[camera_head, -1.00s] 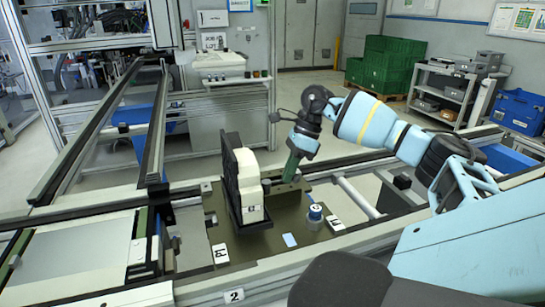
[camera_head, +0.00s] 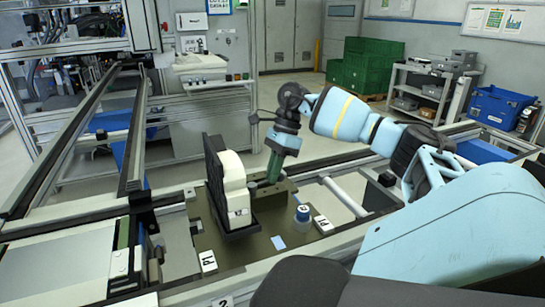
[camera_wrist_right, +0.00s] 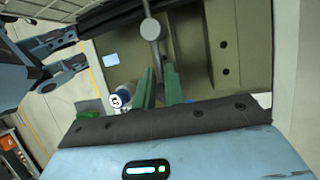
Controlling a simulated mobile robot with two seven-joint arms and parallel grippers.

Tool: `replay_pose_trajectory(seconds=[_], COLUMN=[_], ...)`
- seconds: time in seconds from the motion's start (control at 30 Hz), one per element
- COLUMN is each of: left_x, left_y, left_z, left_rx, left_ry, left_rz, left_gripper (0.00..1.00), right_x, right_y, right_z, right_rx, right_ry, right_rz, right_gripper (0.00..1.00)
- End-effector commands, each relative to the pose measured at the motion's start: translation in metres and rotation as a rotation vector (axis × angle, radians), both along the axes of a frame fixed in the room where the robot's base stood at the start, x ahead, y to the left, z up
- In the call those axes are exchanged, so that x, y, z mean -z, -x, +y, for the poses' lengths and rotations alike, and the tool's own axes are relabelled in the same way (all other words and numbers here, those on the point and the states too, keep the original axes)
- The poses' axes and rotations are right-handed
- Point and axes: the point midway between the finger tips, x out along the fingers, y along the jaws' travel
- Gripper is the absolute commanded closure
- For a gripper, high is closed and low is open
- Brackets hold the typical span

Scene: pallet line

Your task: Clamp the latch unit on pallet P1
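The latch unit (camera_head: 235,188) is a pale block standing upright against a black bracket (camera_head: 214,180) on pallet P1 (camera_head: 262,243), an olive plate with "P1" labels. My right gripper (camera_head: 271,171) points down with green fingers just right of the latch unit, by a block on the plate. In the right wrist view, the green fingers (camera_wrist_right: 160,78) stand either side of a metal rod with a round end (camera_wrist_right: 150,28). Whether they press on the rod cannot be told. The rod's lower end is hidden between the fingers.
Conveyor rails (camera_head: 135,150) run behind at left. Green crates (camera_head: 368,65) and a grey shelf cart (camera_head: 425,90) stand far back.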

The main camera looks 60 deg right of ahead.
Motion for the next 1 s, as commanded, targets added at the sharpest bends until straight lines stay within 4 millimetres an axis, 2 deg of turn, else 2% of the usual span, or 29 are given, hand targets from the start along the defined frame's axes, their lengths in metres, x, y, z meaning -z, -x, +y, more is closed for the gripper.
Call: replay_pose_trajectory(seconds=[0.03,0.13,0.47,0.67,0.8,1.0], left_x=[0.000,0.001,0.003,0.006,0.005,0.001], left_y=[0.001,0.001,0.009,0.011,0.009,0.003], left_z=[0.000,0.000,0.000,0.000,0.000,0.000], left_rx=[0.000,-0.001,-0.001,0.000,0.000,0.000], left_ry=[0.000,0.000,0.000,-0.001,0.000,0.000], left_rz=[0.001,0.003,0.017,0.023,0.018,0.005], left_gripper=[0.64,0.64,0.64,0.64,0.64,0.64], right_x=[0.001,0.001,-0.003,-0.026,-0.047,-0.065], right_y=[0.000,0.000,-0.001,0.001,0.003,0.005], right_z=[0.000,0.000,-0.001,-0.012,-0.020,-0.029], right_rx=[0.000,0.001,0.002,0.003,0.002,0.002], right_ry=[0.000,-0.001,-0.001,-0.002,-0.003,-0.002], right_rz=[0.003,0.001,-0.004,-0.006,-0.007,-0.005], right_gripper=[0.82,0.70,0.70,0.70,0.70,0.70])
